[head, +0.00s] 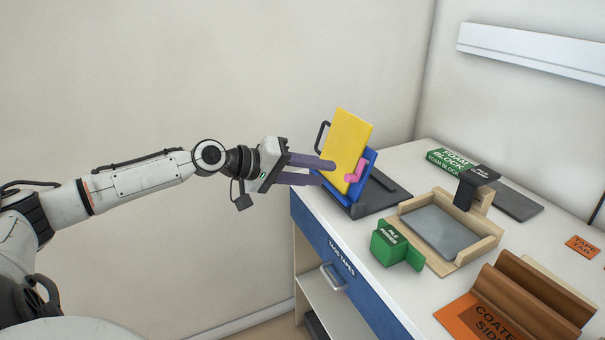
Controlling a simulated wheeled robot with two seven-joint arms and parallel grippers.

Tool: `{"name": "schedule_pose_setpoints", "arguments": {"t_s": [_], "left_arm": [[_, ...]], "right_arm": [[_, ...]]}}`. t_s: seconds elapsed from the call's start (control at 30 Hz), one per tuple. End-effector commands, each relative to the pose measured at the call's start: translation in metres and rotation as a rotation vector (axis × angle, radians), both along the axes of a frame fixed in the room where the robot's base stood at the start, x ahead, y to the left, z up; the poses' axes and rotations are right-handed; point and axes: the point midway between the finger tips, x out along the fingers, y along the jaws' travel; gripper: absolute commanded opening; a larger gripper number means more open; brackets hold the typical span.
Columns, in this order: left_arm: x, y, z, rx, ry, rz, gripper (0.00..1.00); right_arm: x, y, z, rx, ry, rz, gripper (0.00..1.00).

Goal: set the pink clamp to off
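The pink clamp (355,171) is a small angled piece at the right edge of a yellow panel (345,145). The panel leans in a blue holder (367,178) on a dark base (380,195) at the table's left end. My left gripper (327,172) reaches in from the left, its two purple fingers spread apart. The upper fingertip overlaps the panel's lower left in the picture, close to the clamp; I cannot tell whether it touches. Nothing shows between the fingers. My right gripper is not in view.
On the white table (410,158) stand a green block (390,246), a wooden tray (408,222) with a grey plate, and a green foam block box (456,158). An orange sheet (465,318) and brown ridged piece (525,308) are at the front right. A drawer handle (333,277) protrudes below.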

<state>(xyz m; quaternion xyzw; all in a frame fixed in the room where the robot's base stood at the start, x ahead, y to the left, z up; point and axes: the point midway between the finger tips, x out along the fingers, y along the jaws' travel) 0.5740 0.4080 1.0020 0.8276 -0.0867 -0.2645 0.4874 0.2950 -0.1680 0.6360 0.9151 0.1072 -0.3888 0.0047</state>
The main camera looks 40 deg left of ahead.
Motion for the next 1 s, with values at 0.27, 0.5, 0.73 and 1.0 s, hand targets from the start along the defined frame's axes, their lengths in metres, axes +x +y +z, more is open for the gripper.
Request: {"name": "schedule_pose_setpoints", "arguments": {"t_s": [0.27,0.5,0.73,1.0], "left_arm": [[-0.018,0.006,0.007,0.0,0.004,-0.003,0.35],[-0.028,0.011,0.012,0.0,0.002,-0.003,0.35],[-0.032,0.014,0.014,0.001,0.001,-0.003,0.35],[-0.033,0.014,0.015,0.001,0.0,-0.004,0.35]], "right_arm": [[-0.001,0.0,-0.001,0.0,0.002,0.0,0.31],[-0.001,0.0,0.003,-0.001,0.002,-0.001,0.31],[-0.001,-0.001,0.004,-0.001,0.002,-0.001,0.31],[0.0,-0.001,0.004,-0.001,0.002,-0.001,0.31]]}}
